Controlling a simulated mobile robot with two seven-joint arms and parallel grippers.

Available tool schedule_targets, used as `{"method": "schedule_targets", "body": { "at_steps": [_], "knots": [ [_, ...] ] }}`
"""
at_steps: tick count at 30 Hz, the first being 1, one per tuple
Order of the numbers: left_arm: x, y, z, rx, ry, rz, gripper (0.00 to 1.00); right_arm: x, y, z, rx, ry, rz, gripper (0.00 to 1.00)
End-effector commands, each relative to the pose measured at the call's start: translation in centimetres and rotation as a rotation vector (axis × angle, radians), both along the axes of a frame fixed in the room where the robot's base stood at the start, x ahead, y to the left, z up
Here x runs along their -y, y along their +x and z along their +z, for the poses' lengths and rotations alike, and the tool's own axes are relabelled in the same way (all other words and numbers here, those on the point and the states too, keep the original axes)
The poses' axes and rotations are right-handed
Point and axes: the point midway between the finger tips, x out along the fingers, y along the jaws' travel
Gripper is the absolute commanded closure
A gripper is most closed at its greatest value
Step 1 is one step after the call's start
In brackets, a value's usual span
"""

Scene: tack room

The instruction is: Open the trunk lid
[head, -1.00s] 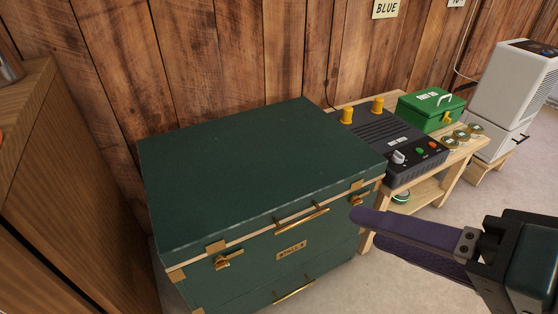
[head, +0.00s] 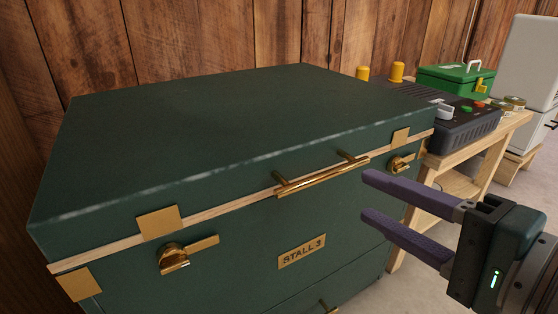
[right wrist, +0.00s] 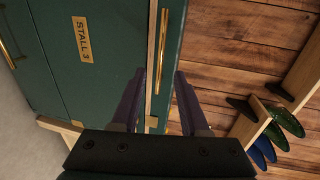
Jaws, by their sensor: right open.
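The dark green trunk (head: 230,245) fills the middle of the head view, with a "STALL 3" plate on its front. Its lid (head: 230,130) is down, with a pale wooden strip along the seam. A brass handle (head: 322,176) is on the lid's front edge. Brass latches sit at the left (head: 175,257) and right (head: 400,163) of the front. My right gripper (head: 369,198) is open and empty, before the trunk's front right part, below the handle's right end. In the right wrist view, the seam and lid handle (right wrist: 163,50) appear between the fingers, beyond them. My left gripper is out of view.
A wooden bench (head: 465,148) to the right carries a black device (head: 462,128) with knobs and a green first-aid box (head: 455,80). A plank wall (head: 210,35) stands behind the trunk. Pale floor is open at the lower right.

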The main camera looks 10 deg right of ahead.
Motion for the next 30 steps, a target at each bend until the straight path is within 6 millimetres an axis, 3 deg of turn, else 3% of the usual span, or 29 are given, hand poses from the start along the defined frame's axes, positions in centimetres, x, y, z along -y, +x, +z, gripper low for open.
{"method": "schedule_targets", "body": {
  "at_steps": [15, 27, 30],
  "knots": [
    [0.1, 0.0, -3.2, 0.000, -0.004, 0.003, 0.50, -2.8, 7.7, -1.7, 0.001, 0.001, 0.000, 0.55],
    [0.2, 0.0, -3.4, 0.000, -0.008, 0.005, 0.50, -3.2, 8.7, -1.7, -0.002, -0.001, 0.001, 0.55],
    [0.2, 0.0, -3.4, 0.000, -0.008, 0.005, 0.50, -3.2, 8.6, -1.7, -0.002, -0.001, 0.001, 0.64]
  ]
}}
